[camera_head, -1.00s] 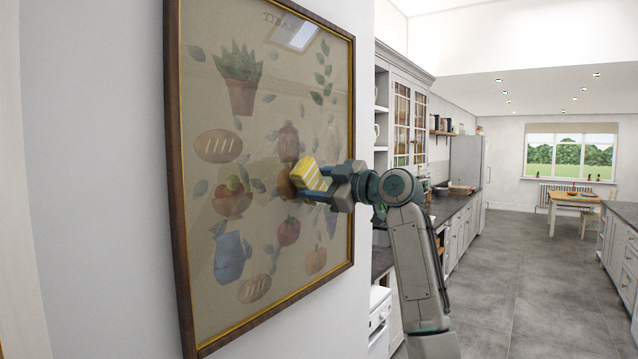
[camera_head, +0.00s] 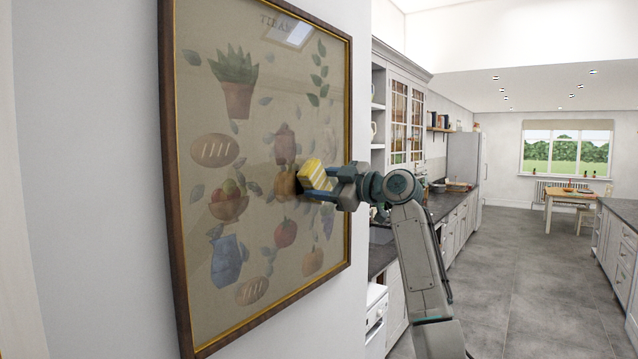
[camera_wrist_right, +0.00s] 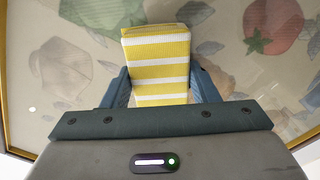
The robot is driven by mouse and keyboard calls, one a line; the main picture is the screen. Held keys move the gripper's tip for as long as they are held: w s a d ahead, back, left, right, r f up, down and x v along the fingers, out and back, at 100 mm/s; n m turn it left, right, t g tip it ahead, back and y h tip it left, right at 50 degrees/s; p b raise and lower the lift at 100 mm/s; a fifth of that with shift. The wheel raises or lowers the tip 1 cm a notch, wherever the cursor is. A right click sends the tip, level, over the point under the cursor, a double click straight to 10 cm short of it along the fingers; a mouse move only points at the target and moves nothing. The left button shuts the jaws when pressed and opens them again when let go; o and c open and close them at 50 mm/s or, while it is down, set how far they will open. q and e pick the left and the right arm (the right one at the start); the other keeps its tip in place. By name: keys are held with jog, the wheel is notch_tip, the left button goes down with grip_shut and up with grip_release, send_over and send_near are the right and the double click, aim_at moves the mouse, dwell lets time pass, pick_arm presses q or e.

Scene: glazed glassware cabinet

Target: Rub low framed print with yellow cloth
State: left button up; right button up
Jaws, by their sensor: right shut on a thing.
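The framed print (camera_head: 215,285) hangs on the white wall at the left of the head view. It shows plants, fruit, bread and a blue jug behind a glossy pane, in a dark frame with a gold inner edge. My right gripper (camera_head: 322,184) is shut on the folded yellow cloth (camera_head: 313,173) in front of the print's middle right. In the right wrist view the yellow and white striped cloth (camera_wrist_right: 157,62) sits between the two fingers, with the print behind it. I cannot tell whether the cloth touches the pane. My left gripper is not in view.
Beyond the wall edge, a glazed cabinet (camera_head: 407,118) stands above a dark counter (camera_head: 440,203) along the right of the wall. A white appliance (camera_head: 376,308) is low beside my right arm. Grey floor (camera_head: 540,290) is clear further right.

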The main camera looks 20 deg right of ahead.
aim_at(298, 183)
jog(key=shift+s+a+b, duration=0.4)
jog(key=shift+s+a, duration=0.15)
jog(key=shift+a, duration=0.3)
jog(key=shift+s+a, duration=0.65)
jog(key=shift+a, duration=0.15)
jog(key=shift+b, duration=0.3)
jog(key=shift+s+d+b, duration=0.35)
jog(key=shift+s, duration=0.15)
jog(key=shift+b+v, duration=0.75)
jog(key=shift+v, duration=1.5)
jog(key=b+v, duration=0.1)
jog(key=v, duration=0.2)
jog(key=shift+d, duration=0.1)
